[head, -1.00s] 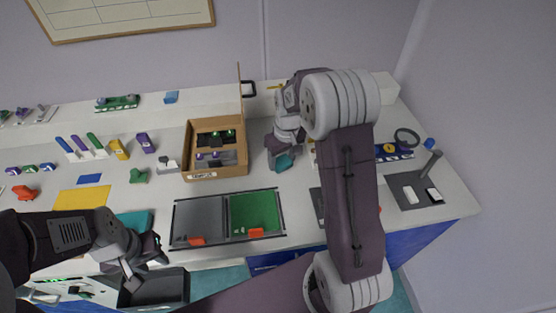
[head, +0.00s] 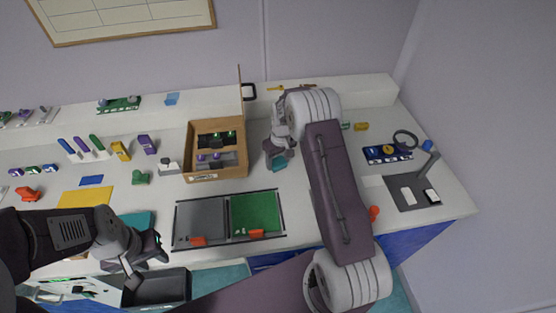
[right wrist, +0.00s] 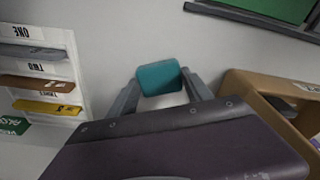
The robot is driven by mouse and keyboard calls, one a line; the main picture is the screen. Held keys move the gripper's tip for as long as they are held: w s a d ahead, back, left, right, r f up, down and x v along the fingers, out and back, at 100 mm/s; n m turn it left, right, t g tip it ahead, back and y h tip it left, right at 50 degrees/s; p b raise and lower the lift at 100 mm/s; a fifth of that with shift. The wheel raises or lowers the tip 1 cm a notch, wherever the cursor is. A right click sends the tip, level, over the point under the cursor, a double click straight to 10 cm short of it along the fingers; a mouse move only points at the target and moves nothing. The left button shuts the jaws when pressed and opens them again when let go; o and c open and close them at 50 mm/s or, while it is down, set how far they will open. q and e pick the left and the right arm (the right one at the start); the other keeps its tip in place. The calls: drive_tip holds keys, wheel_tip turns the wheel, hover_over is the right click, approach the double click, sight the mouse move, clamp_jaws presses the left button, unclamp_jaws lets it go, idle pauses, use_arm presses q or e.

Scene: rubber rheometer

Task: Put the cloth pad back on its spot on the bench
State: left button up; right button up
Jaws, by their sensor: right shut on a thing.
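The teal cloth pad (head: 279,163) is in my right gripper (head: 276,153), over the bench just right of the cardboard box. In the right wrist view the pad (right wrist: 158,77) sits between the two fingertips (right wrist: 160,88), with pale bench surface around it. I cannot tell whether the pad touches the bench. My left gripper (head: 153,252) is at the bench's front edge at left, away from the pad; I cannot tell if its jaws are open. The pad's marked spot is not clearly identifiable.
The cardboard box (head: 217,176) stands left of my right gripper, with a grey and green tray (head: 256,213) in front. A dark grey mat (head: 408,202) lies at the right end. A white labelled rack (right wrist: 55,80) shows in the right wrist view.

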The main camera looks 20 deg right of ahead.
sight(280, 165)
drive_tip(key=shift+f, duration=0.15)
drive_tip(key=o, duration=1.3)
wheel_tip(280, 165, up, 12)
drive_tip(key=s, duration=0.1)
drive_tip(key=shift+m, duration=0.9)
drive_tip(key=s+a, duration=0.2)
drive_tip(key=s, duration=0.5)
drive_tip(key=s+a+f, duration=0.1)
drive_tip(key=s+a, duration=0.2)
drive_tip(key=s, duration=0.5)
drive_tip(key=s+a, duration=0.2)
drive_tip(key=s, duration=0.6)
drive_tip(key=shift+s+a+f, duration=0.1)
drive_tip(key=shift+a+f, duration=0.2)
drive_tip(key=shift+a, duration=0.1)
